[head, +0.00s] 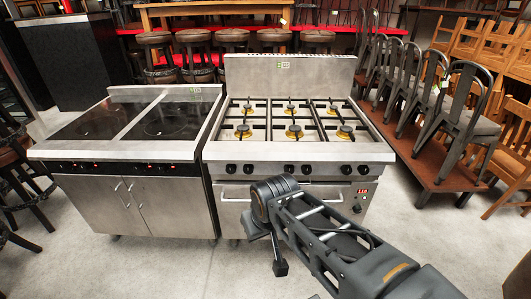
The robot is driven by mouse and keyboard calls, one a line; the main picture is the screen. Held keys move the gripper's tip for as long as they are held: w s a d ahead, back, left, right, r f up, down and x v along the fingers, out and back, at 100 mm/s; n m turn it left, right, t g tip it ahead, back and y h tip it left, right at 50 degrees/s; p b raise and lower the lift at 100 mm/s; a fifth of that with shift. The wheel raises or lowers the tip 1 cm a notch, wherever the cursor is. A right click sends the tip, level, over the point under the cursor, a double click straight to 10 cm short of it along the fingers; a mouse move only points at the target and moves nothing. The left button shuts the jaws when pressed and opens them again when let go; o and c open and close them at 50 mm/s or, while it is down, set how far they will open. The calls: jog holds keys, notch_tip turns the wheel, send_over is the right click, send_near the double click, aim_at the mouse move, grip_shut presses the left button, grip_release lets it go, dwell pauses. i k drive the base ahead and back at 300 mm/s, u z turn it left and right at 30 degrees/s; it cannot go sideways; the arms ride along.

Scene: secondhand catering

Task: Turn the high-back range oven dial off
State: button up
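The high-back range (290,72) is the steel cooker with a tall back panel and several burners. Its oven dial (357,208) is a small dark knob low on the right of the front, below a lit red display (362,191). The dial's pointer is too small to read. My gripper (268,250) hangs in front of the oven door, left of the dial and apart from it in the picture. My arm comes in from the lower right and covers part of the oven front. I cannot tell whether the gripper is open or shut.
A row of black burner knobs (290,169) runs above the oven door handle (234,198). A glass-top cooker (135,150) stands close on the left. Metal chairs stand on a low wooden platform (437,165) at right. The grey floor (150,270) in front is clear.

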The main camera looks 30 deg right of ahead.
aim_at(357, 208)
jog(key=u, duration=0.2)
jog(key=i, duration=1.1)
jog(key=z, duration=1.65)
jog(key=k, duration=0.5)
jog(key=z, duration=0.6)
jog(key=i, duration=0.3)
jog(key=z, duration=0.3)
jog(key=k, duration=0.55)
jog(key=u, duration=0.65)
jog(key=i, duration=0.65)
jog(key=u, duration=0.15)
